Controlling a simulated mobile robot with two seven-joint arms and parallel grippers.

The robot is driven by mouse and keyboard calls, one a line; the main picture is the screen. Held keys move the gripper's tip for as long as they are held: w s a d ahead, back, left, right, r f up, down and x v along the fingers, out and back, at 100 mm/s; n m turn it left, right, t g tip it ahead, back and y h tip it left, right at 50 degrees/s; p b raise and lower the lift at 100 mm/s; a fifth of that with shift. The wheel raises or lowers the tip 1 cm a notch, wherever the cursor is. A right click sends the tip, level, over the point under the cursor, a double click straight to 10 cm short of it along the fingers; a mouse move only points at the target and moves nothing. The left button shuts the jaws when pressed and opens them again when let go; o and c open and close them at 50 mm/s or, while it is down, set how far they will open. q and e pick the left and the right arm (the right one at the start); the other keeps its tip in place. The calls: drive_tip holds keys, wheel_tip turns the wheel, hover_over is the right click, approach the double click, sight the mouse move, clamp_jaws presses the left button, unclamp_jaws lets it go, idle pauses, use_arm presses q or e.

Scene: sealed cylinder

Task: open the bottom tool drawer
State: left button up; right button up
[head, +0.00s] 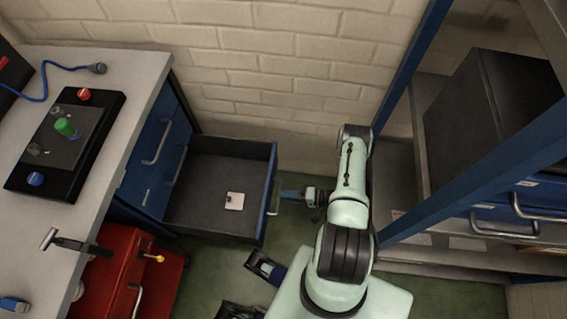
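The bottom tool drawer (212,236) is pulled far out of the blue cabinet (150,150) under the workbench. Its grey inside shows, with a small white square item (235,201) lying on its floor. The drawer's bar handle (275,194) is on its right-hand front. My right gripper (284,195) is at this handle, its fingers reaching left towards it and seeming to meet it. The fingertips are too small to show whether they grip the bar. The closed drawers above show two handles. I cannot make out my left gripper.
The workbench (95,205) holds a black button panel (67,140), a blue cable and a hammer (75,243). A red tool chest (112,272) stands below. A blue-framed shelf (470,178) stands close on the right. A dark object (265,268) is low beside my base; I cannot identify it.

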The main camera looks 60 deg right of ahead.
drive_tip(key=v, duration=0.5)
drive_tip(key=shift+s+d+r, duration=0.15)
drive_tip(key=shift+s, duration=0.2)
